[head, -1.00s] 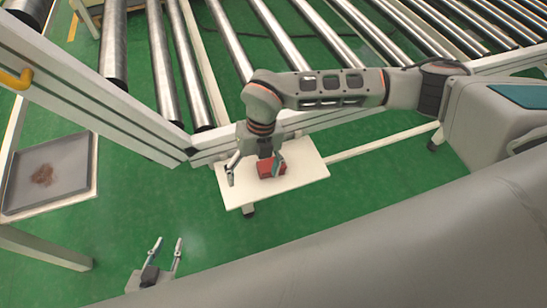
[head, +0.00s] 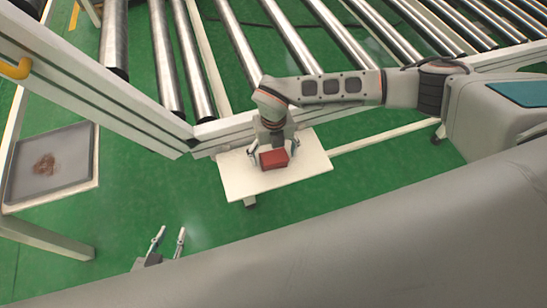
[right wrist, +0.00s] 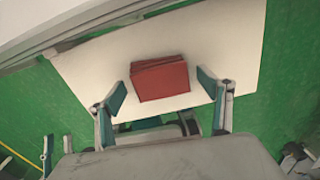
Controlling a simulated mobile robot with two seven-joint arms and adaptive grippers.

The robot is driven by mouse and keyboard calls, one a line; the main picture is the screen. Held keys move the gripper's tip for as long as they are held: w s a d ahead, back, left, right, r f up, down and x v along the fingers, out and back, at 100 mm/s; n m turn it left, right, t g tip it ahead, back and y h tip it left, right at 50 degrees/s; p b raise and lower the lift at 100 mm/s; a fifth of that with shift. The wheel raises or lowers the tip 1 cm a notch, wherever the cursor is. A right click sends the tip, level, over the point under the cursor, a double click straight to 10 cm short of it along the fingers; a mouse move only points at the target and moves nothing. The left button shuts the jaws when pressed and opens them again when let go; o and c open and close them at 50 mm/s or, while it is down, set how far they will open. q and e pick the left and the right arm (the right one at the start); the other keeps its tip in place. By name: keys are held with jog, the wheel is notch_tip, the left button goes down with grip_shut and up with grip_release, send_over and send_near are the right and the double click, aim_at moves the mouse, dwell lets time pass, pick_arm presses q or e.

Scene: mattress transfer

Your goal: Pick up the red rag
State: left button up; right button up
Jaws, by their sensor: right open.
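The red rag (head: 274,159) lies folded as a small block on a white board (head: 235,182) beside the conveyor frame. In the right wrist view the rag (right wrist: 160,79) sits between and just beyond my right fingertips. My right gripper (head: 267,157) is open, with one finger on each side of the rag and gaps between them and it. The right wrist view shows the same open fingers (right wrist: 162,90). My left gripper (head: 169,242) is open and empty over the green floor at the lower left, its base partly hidden by a grey padded surface.
A roller conveyor (head: 240,60) with a white frame runs along the back. A grey tray (head: 68,175) with a brown stain or patch sits on a stand at the left. A large grey padded surface (head: 350,235) fills the lower right. Green floor is free between.

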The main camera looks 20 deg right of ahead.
aim_at(274, 156)
jog(key=c, duration=1.2)
jog(key=shift+r, duration=0.15)
notch_tip(274, 156, up, 20)
jog(key=shift+f, duration=0.1)
jog(key=shift+o, duration=0.7)
